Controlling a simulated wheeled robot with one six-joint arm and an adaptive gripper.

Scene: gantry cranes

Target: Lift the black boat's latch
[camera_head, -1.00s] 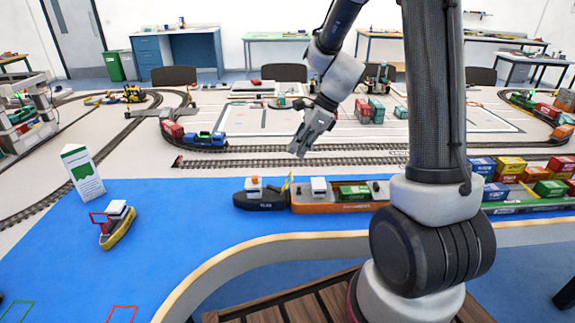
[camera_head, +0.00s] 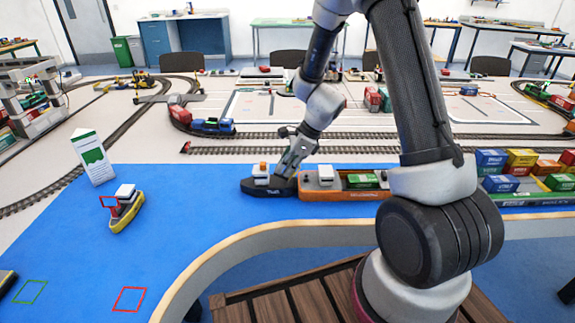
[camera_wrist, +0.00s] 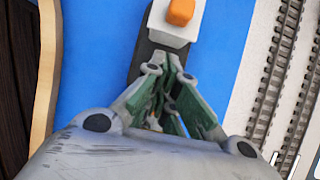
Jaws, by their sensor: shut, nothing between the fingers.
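The black boat (camera_head: 258,190), with a white cabin and an orange block on top, floats on the blue surface at the left end of the orange barge (camera_head: 340,194). My gripper (camera_head: 284,174) points down over the boat's rear deck, close to the barge's end. Its fingers are shut and hold nothing. In the wrist view my gripper (camera_wrist: 165,88) lies over the boat's dark deck (camera_wrist: 144,62), behind the white cabin (camera_wrist: 165,24). The yellow latch is not visible now; my gripper covers the spot. I cannot tell whether the fingers touch it.
The barge carries a green container (camera_head: 362,181). A yellow boat (camera_head: 127,213) and a white-green sign (camera_head: 93,157) stand to the left. Railway tracks (camera_head: 240,150) run behind the boats. The curved wooden table edge (camera_head: 215,255) is in front. Open blue surface lies to the left.

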